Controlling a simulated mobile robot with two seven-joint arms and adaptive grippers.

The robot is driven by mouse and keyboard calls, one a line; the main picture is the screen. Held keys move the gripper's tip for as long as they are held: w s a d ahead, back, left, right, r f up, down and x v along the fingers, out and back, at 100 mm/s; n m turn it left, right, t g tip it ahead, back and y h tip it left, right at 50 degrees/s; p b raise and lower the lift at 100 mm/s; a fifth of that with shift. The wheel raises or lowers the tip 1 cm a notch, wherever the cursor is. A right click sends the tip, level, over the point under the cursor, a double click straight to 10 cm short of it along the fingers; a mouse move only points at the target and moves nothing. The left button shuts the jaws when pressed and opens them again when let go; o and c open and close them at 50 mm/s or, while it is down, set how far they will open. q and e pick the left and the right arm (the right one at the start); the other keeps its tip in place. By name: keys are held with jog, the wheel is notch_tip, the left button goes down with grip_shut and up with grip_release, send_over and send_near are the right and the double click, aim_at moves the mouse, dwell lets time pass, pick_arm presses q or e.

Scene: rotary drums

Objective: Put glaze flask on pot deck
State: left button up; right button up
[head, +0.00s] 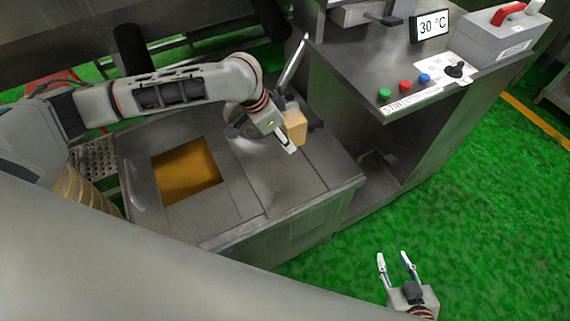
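A tan-yellow block-like object (296,121), which looks like the glaze flask, is at the far edge of the grey metal deck (243,178). My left gripper (291,139) is right at it, with one pale finger in front of its lower left side. The other finger is largely hidden, so I cannot tell whether the gripper grips it. I also cannot tell whether the flask touches the deck. My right gripper (396,262) is open and empty, low over the green floor, away from the deck.
The deck has a square opening with amber content (186,171). A slanted metal bar (293,61) rises behind the flask. To the right stands a counter with coloured buttons (405,86), a 30 °C display (430,26) and a grey box with a red handle (497,35). The green floor is clear.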

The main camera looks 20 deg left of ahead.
aim_at(287, 168)
pick_arm(q)
notch_tip(287, 168, down, 13)
jog(key=shift+f+b, duration=0.1)
jog(key=shift+b, duration=1.1)
jog(key=o, duration=1.2)
jog(key=p+v, duration=0.2)
jog(key=v, duration=1)
jog(key=shift+p, duration=0.3)
